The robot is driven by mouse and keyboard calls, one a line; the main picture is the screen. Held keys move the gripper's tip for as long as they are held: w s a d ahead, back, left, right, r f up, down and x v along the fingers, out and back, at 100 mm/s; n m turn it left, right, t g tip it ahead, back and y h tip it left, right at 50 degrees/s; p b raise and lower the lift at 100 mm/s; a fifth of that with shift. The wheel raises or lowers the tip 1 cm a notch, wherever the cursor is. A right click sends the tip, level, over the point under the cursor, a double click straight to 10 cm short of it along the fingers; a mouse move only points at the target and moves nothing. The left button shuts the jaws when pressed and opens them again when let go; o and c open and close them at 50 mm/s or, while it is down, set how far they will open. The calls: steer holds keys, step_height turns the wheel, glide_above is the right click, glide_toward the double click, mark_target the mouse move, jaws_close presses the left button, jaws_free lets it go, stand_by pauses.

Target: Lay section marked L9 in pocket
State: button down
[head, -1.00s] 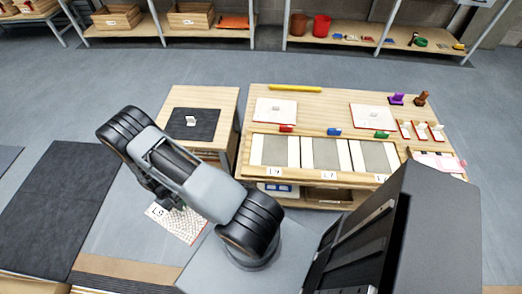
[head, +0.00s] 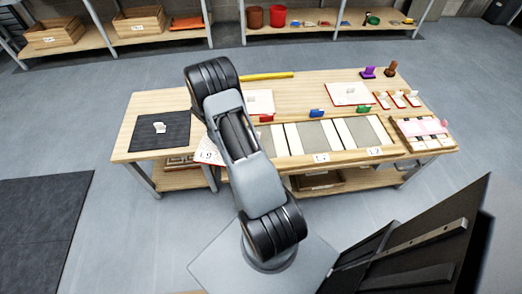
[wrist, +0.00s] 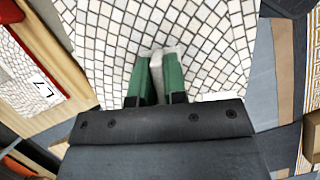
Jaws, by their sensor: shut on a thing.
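My gripper (wrist: 156,70) is shut on the pale upright grip of a white mosaic section (wrist: 205,40), its green fingers on either side. In the head view, the corner of this section (head: 207,154) shows left of my arm with the label L9; my arm hides the rest and the gripper. The worktable's front has a row of three grey pockets. The left pocket (head: 278,138) is partly behind my arm and its label is hidden. The middle pocket (head: 311,134) is marked L7; the right pocket (head: 361,131) has a label too small to read surely.
Red-edged mosaic panels (head: 348,93) lie behind the pockets, with red, blue and green clips (head: 317,113) between. A dark mat (head: 145,137) with a small white piece lies at left. A panel marked L7 (wrist: 15,75) is left in the wrist view. Stamps (head: 368,72) stand back right.

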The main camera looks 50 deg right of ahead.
steer(key=s+d+r+n+b, duration=0.1)
steer(key=d, duration=0.3)
steer(key=s+d+r+n+b, duration=0.1)
steer(key=s+d+b, duration=0.1)
steer(key=d, duration=0.3)
steer(key=s+d+r+n+t+h+b, duration=0.1)
steer(key=d+b, duration=0.1)
steer(key=d, duration=0.3)
steer(key=shift+s+d+r+n, duration=0.1)
steer(key=shift+s+r+n, duration=0.1)
steer(key=shift+s+n, duration=0.1)
steer(key=shift+s+d+f, duration=0.1)
steer(key=shift+d+f, duration=0.05)
step_height(320, 180, down, 9)
steer(key=shift+f+b, duration=0.1)
steer(key=shift+b, duration=1)
steer(key=c, duration=1.2)
jaws_free()
steer(key=shift+o, duration=0.2)
